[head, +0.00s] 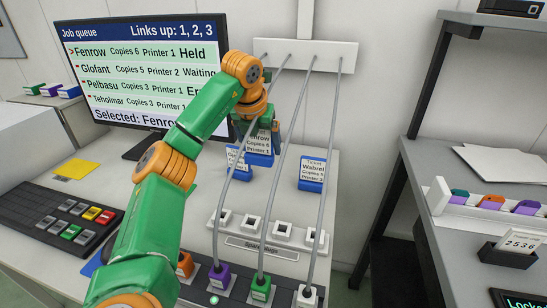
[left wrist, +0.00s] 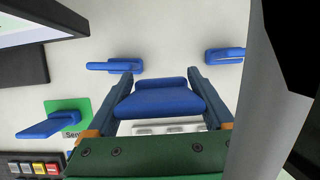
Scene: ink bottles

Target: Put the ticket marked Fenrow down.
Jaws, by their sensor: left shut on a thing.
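My left gripper (head: 262,128) is shut on the Fenrow ticket (head: 259,158), a white card in a blue holder, and holds it above the light table (head: 190,215). In the left wrist view the ticket's blue holder (left wrist: 158,102) sits between the two fingers (left wrist: 163,95). The card's text is partly covered by a cable and the gripper in the head view. A second blue-based ticket (head: 238,163) stands just left of it, partly hidden. A ticket that seems to read Wabrel (head: 312,173) stands to the right. My right gripper is not in view.
The screen (head: 140,75) lists Fenrow as Held. Grey cables (head: 285,150) hang in front of the ticket, down to coloured plugs (head: 262,288). A keypad (head: 62,225) lies left. A green pad (left wrist: 82,112) bears another blue ticket (left wrist: 50,126). Empty sockets (head: 283,230) are in front.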

